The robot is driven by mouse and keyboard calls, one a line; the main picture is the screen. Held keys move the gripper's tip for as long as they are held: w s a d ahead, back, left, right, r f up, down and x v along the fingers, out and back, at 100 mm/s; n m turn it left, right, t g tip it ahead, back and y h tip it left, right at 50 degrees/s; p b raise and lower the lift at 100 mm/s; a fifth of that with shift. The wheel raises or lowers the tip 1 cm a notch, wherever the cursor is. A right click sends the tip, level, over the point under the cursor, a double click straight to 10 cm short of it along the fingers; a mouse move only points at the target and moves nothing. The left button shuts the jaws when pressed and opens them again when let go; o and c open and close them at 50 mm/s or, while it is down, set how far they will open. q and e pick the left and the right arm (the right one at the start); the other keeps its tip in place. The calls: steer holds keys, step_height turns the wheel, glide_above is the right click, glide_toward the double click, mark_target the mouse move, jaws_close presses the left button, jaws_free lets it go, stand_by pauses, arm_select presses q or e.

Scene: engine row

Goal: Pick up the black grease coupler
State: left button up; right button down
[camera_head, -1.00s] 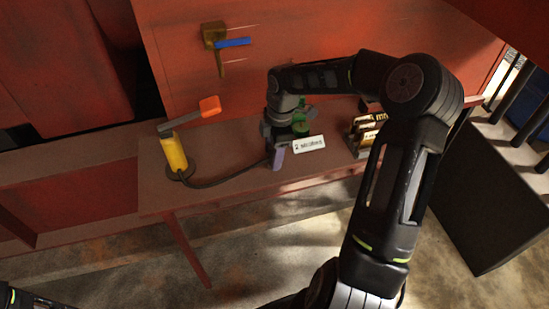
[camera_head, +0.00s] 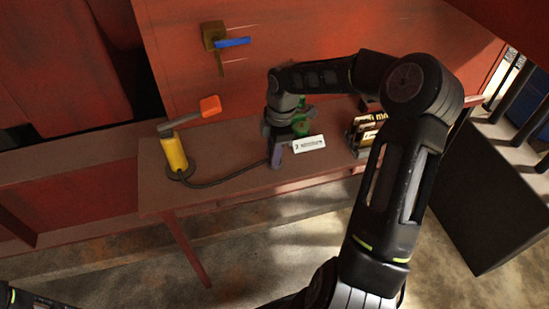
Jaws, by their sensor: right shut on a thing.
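A yellow grease pump (camera_head: 174,153) with a grey lever and an orange grip (camera_head: 210,106) stands at the left of the red-brown bench. A black hose (camera_head: 222,180) runs from its base to my right gripper (camera_head: 276,156).
A green part (camera_head: 302,127) stands just behind my right gripper, with a white label (camera_head: 309,144) beside it. A rack of cream and dark items (camera_head: 364,133) is farther right. A blue-handled valve (camera_head: 232,43) is on the red panel. The bench between pump and gripper is clear except the hose.

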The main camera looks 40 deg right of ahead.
steer(key=shift+r, duration=0.15)
stand_by(0.4)
step_height(320, 180, up, 9)
steer(key=shift+f+b, duration=0.1)
steer(key=shift+b, duration=0.35)
arm_select(q)
steer(key=shift+f, duration=0.4)
arm_select(e)
steer(key=shift+r, duration=0.5)
